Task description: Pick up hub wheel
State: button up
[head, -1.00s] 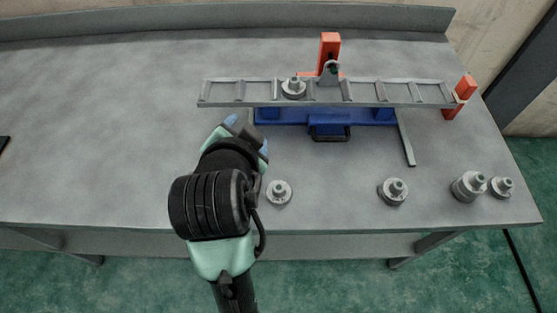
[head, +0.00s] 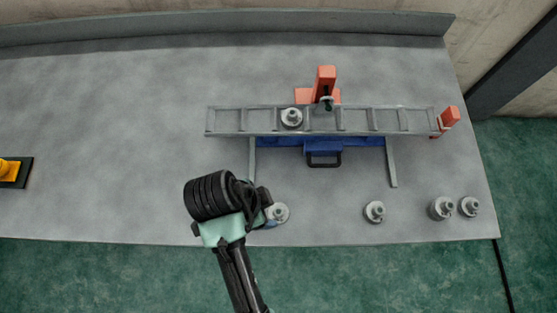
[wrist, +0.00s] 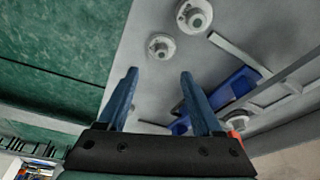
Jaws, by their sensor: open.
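Several grey metal stepped wheels with round hubs are in view, and I cannot tell which one is the hub wheel. In the head view one wheel (head: 281,212) stands near the table's front edge, right beside my gripper (head: 268,221). Another wheel (head: 374,211) stands further right, and a pair (head: 441,208) is near the right corner. One more wheel (head: 291,117) sits on the ladder-like rail. In the wrist view my gripper (wrist: 158,76) is open, with nothing between its blue fingers. Two wheels (wrist: 161,46) (wrist: 194,16) show beyond the fingertips.
The grey ladder-like rail (head: 225,121) lies across the back with a blue base (head: 322,147) and handle below it. Orange blocks (head: 324,82) (head: 449,116) stand behind it and at its right end. A yellow object (head: 9,169) lies far left.

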aim_at(278, 212)
jog(key=x, duration=1)
jog(key=shift+w+f+p, duration=0.15)
jog(key=shift+w+p, duration=0.05)
jog(key=shift+p, duration=0.2)
grip_shut()
